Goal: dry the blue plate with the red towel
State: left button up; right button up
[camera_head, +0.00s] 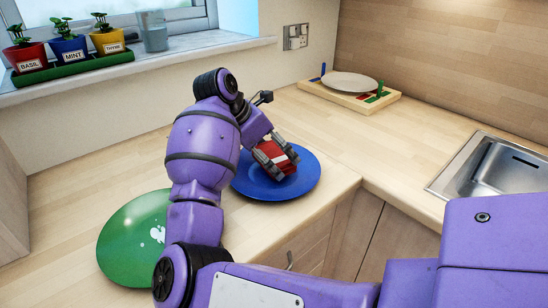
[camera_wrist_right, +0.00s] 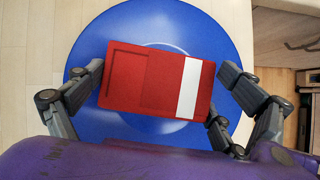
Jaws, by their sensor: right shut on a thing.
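The blue plate (camera_head: 303,184) lies flat on the wooden counter near its front edge; it also fills much of the right wrist view (camera_wrist_right: 222,50). The red towel (camera_wrist_right: 127,72) is a folded block with a white stripe. It sits over the middle of the plate, and whether it touches the plate cannot be told. My right gripper (camera_head: 276,159) is shut on the towel, with fingers at both sides of it. The towel also shows between the fingers in the head view (camera_head: 268,150). My left gripper is not in view.
A green plate (camera_head: 125,238) with pale marks lies left of my right arm, partly hidden by it. A pale plate (camera_head: 350,82) rests on a wooden rack (camera_head: 378,102) at the back. A sink (camera_head: 497,170) is at the right. Potted herbs (camera_head: 68,48) stand on the windowsill.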

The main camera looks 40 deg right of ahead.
jog(key=shift+r+p, duration=1.35)
jog(key=shift+r, duration=2.2)
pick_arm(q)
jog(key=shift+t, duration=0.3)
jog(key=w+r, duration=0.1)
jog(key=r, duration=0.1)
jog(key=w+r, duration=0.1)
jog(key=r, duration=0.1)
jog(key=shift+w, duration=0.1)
pick_arm(e)
jog(key=shift+f, duration=0.1)
